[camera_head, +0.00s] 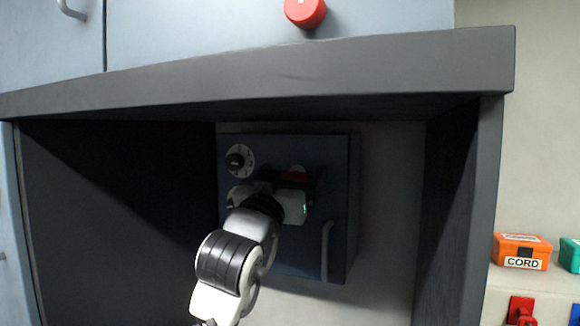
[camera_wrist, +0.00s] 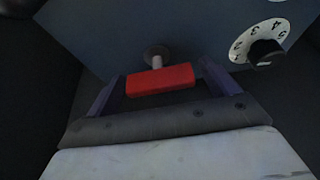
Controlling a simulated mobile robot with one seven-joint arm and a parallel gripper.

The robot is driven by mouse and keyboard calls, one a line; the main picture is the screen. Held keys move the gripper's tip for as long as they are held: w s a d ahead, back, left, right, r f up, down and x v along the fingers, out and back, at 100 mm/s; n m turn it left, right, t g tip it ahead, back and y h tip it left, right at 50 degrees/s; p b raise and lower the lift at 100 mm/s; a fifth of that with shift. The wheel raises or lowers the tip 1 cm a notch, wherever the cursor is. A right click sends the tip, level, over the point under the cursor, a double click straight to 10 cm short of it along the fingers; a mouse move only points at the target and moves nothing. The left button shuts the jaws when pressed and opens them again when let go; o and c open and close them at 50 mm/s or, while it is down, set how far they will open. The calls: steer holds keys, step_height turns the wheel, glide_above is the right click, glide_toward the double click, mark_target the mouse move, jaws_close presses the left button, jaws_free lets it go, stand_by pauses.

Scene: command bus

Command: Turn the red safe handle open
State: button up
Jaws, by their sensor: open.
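A dark blue safe (camera_head: 285,257) sits inside the dark alcove, with a round black-and-white dial (camera_head: 240,160) at its upper left and a pale bar (camera_head: 326,250) at its lower right. The red handle (camera_head: 296,172) is mostly hidden behind my gripper in the head view. In the wrist view the red handle (camera_wrist: 160,80) is a bar on a grey stem, lying between the two fingers. My gripper (camera_wrist: 158,88) is open, with one finger beyond each end of the bar. Whether the fingers touch it I cannot tell. My gripper also shows in the head view (camera_head: 290,190).
The alcove has dark side walls and a thick grey top edge (camera_head: 300,75) above my arm. A red knob (camera_head: 305,12) is above it. An orange CORD box (camera_head: 522,251) stands on a ledge at the right, outside the alcove.

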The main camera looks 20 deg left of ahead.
steer(key=c, duration=1)
